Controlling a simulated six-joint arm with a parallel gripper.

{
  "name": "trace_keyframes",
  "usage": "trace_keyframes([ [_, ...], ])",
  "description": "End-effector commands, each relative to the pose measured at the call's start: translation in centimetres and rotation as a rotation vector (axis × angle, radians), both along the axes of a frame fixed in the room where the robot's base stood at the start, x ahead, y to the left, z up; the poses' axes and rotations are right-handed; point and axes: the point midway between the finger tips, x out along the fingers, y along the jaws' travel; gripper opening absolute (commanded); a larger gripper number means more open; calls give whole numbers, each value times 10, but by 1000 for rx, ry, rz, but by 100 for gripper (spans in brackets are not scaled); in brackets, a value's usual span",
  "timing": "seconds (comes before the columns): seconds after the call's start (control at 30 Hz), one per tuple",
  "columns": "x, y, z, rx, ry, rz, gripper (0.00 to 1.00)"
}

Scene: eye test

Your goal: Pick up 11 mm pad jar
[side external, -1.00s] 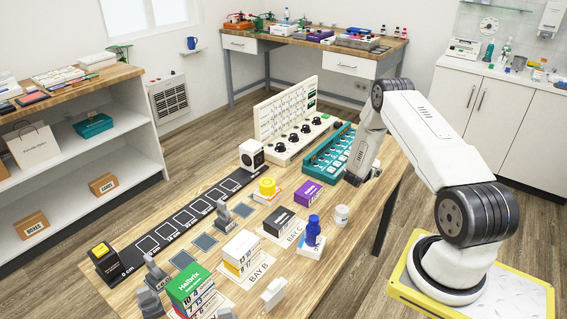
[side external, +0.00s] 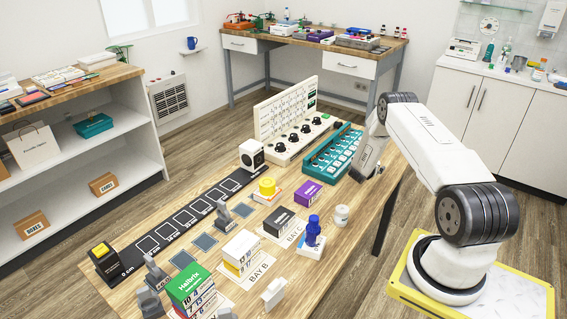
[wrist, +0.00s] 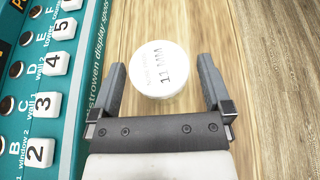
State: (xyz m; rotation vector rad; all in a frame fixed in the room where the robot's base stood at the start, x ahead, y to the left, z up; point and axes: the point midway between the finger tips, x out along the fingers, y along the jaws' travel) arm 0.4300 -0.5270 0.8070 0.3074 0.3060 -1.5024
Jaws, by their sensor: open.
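In the wrist view a white round jar lid (wrist: 162,69), marked with dark print that reads like "11 MM", lies on the wood between and slightly beyond my fingertips. My gripper (wrist: 168,78) is open, with one finger on each side of the lid and a visible gap on both sides. In the side view my gripper (side external: 365,172) is low beside the teal panel, its fingers hard to make out. A white jar (side external: 341,215) stands nearer the table's front there; I cannot tell if it is the same jar.
The teal numbered panel (wrist: 45,75) runs close along my left finger; it also shows in the side view (side external: 334,153). The table's right edge is near. A blue bottle (side external: 313,231), a purple box (side external: 308,193) and other boxes stand toward the front.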

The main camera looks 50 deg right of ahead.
Motion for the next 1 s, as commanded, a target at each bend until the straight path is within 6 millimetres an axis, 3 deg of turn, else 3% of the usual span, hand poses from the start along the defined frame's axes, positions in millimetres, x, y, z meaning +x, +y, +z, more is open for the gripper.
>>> trace_keyframes([
  [0.7, 0, -8, -3, -1, 1, 0, 100],
  [0.77, 0, -8, -3, -1, 0, 0, 84],
  [1.0, 1, -8, -3, -1, 0, 0, 11],
])
